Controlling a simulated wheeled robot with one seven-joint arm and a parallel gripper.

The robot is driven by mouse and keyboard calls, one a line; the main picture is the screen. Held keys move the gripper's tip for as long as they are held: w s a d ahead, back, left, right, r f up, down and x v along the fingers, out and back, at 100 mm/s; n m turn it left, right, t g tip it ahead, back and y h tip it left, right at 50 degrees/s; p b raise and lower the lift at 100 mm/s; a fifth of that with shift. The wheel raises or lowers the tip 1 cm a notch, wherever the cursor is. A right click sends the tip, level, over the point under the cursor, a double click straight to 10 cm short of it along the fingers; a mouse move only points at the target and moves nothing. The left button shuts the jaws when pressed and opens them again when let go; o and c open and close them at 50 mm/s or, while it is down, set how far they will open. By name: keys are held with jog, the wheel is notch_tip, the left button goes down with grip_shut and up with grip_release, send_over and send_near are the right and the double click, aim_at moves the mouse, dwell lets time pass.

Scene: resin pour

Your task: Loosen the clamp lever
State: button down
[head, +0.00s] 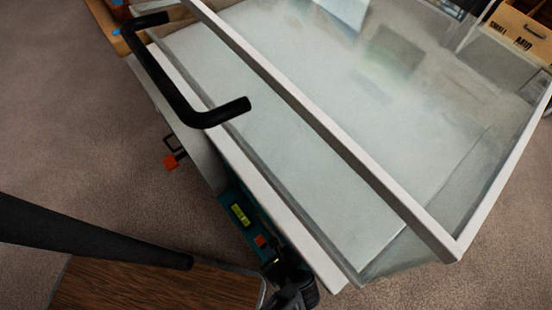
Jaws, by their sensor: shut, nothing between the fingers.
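A small orange-red piece (260,240) shows on the teal strip near my gripper, and it may be the clamp lever. Another orange-red tab with a black loop (171,161) sticks out from the side of the white-framed case, further up and left. I cannot tell for sure which is the lever. What looks like my gripper (274,270), black, is at the bottom centre, just below the nearer orange piece. It is shut and empty. I cannot tell whether it touches anything. Its lower part is cut off by the picture's edge.
A clear-walled case with a white frame (330,135) fills the upper right. A bent black handle (165,80) juts from its left side. The teal strip (232,198) carries a yellow-green vial. A black bar (90,235) and wooden board (160,288) occupy the lower left. Bare carpet (70,120) lies left.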

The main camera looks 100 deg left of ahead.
jog(key=shift+w+d+r+p, duration=0.15)
jog(key=shift+r+p, duration=0.25)
jog(key=shift+r, duration=0.2)
jog(key=shift+w+d+r+p, duration=0.15)
jog(key=shift+r+p, duration=0.2)
jog(key=shift+r, duration=0.2)
jog(key=shift+a, duration=0.1)
